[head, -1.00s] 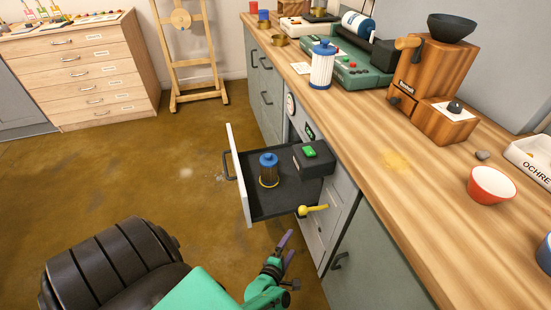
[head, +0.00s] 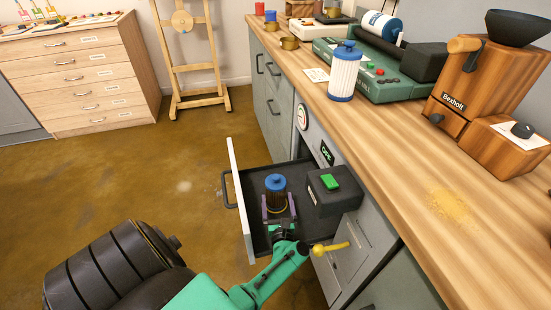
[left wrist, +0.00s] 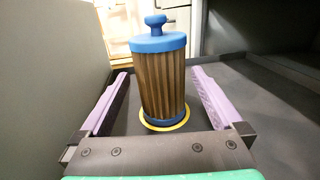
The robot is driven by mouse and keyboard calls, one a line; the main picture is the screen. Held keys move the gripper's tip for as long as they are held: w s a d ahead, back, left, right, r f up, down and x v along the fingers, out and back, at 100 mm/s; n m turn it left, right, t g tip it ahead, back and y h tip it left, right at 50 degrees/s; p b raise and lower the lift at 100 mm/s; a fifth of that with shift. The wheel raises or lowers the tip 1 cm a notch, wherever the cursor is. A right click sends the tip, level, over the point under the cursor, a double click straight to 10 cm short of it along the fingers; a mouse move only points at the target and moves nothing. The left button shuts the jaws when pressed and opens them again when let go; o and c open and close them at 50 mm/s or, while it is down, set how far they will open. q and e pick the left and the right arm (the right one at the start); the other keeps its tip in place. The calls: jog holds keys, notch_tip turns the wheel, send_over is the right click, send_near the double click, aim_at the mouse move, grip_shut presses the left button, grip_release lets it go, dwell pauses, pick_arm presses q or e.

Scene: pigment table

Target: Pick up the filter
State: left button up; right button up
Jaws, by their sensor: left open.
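A brown pleated filter with blue caps (head: 276,199) stands upright in the open drawer, on a yellow ring. It also shows large in the left wrist view (left wrist: 162,88), with a blue knob on top. My left gripper (head: 278,208) is open, with its purple fingers on either side of this filter. In the left wrist view the left gripper (left wrist: 159,95) shows a gap between each finger and the filter. A second filter, white and pleated with blue caps (head: 344,74), stands on the counter. My right gripper is not in view.
The drawer (head: 239,200) is pulled out from the grey cabinet. A black box with a green button (head: 333,190) sits beside the filter in it. A yellow-knobbed lever (head: 330,248) is close to my left arm. The wooden counter (head: 385,150) rises to the right.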

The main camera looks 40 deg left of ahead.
aim_at(277, 198)
pick_arm(q)
jog(key=x, duration=0.3)
jog(key=shift+w+a+f, duration=0.1)
jog(key=shift+a+f, duration=0.05)
jog(key=shift+f, duration=0.1)
jog(key=x, duration=0.2)
jog(key=b+x, duration=0.1)
jog(key=x, duration=0.2)
jog(key=shift+w+a+f, duration=0.15)
jog(key=shift+a+f, duration=0.1)
jog(key=shift+d+r, duration=0.1)
jog(key=c, duration=1.3)
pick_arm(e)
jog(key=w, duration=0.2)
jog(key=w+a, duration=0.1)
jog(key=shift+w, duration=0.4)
